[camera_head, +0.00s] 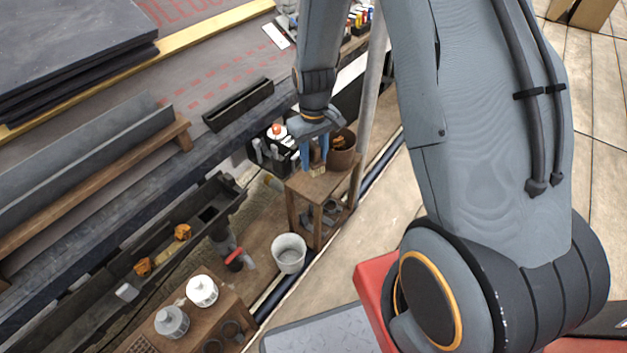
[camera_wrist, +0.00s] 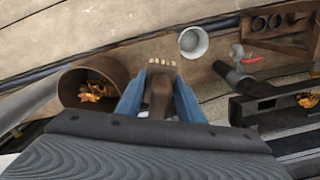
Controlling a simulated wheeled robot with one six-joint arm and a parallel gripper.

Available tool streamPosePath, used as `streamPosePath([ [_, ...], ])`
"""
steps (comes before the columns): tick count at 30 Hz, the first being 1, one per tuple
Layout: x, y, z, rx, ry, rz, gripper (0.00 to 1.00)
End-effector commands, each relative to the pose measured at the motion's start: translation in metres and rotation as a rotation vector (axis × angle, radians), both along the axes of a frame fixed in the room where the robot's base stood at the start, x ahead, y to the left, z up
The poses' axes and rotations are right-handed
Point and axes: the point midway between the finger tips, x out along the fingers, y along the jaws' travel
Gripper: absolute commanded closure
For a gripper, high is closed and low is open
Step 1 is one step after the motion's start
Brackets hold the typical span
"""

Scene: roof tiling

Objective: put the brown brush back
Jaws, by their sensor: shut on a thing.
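The brown brush (camera_wrist: 161,96) is between the two blue fingers of my gripper (camera_wrist: 158,100) in the wrist view, with its pale bristles pointing away from the wrist. In the head view my gripper (camera_head: 315,158) is shut on the brush (camera_head: 318,170) above a small wooden stand (camera_head: 325,186). The brush is upright or nearly so, bristles down; I cannot tell whether they touch the stand top. A brown pot (camera_head: 343,158) with orange leaves stands right beside the gripper on the stand. The pot (camera_wrist: 92,88) shows left of the fingers in the wrist view.
A black caddy (camera_head: 268,150) with bottles lies left of the gripper. A white bucket (camera_head: 289,253) stands below the stand. A grey pole (camera_head: 372,85) rises close on the right. A gutter (camera_head: 160,255) with leaves and a wooden crate (camera_head: 190,328) lie at lower left.

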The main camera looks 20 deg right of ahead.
Motion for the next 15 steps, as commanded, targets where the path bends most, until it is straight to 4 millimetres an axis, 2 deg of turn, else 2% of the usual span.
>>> streamPosePath([
  [1, 0.000, 0.000, -0.013, 0.001, 0.002, 0.000, 0.91],
  [3, 0.000, 0.000, -0.025, 0.001, 0.002, 0.000, 0.91],
  [10, 0.000, 0.000, -0.047, 0.000, 0.001, 0.000, 0.91],
  [15, 0.000, 0.000, -0.070, 0.000, 0.002, 0.000, 0.91],
])
